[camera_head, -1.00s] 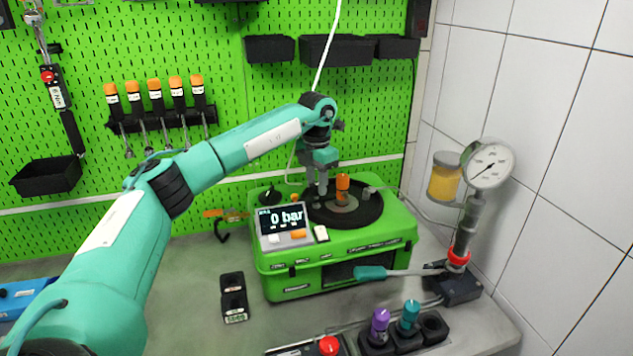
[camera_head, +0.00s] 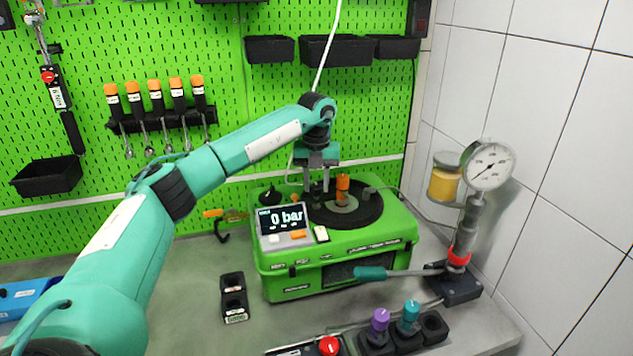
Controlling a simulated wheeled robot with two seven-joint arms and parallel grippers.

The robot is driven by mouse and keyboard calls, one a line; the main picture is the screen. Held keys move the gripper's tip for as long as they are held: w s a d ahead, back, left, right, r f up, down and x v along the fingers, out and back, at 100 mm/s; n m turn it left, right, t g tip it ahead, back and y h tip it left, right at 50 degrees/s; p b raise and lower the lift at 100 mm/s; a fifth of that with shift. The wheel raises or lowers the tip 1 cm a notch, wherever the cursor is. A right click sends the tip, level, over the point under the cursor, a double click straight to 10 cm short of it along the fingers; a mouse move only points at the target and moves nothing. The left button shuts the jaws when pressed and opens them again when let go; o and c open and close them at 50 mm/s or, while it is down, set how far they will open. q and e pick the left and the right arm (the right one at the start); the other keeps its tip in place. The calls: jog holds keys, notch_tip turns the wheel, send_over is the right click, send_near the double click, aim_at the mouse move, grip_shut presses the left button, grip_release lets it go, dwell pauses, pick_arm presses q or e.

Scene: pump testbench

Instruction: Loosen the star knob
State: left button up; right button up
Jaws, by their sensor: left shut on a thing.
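My left gripper (camera_head: 316,196) points straight down over the left part of the round black plate (camera_head: 362,217) on top of the green pump testbench (camera_head: 375,243). Its two fingers are shut on the star knob, which is small and mostly hidden between and below the fingertips. An orange-topped cylinder (camera_head: 342,184) stands just right of the fingers. My right gripper is not in view.
A display reading 0 bar (camera_head: 284,219) sits at the testbench's front left, with a black knob (camera_head: 270,195) behind it. A hand pump with a gauge (camera_head: 488,165) stands at right. Purple (camera_head: 380,320) and teal (camera_head: 410,312) handles stand in front.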

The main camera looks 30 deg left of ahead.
aim_at(316, 185)
pick_arm(q)
jog(key=shift+r+n, duration=0.1)
jog(key=shift+n, duration=0.6)
jog(key=o, duration=1)
jog(key=shift+r, duration=0.35)
notch_tip(316, 185, up, 11)
jog(key=b, duration=0.2)
jog(key=shift+r+b, duration=0.1)
jog(key=shift+b, duration=0.3)
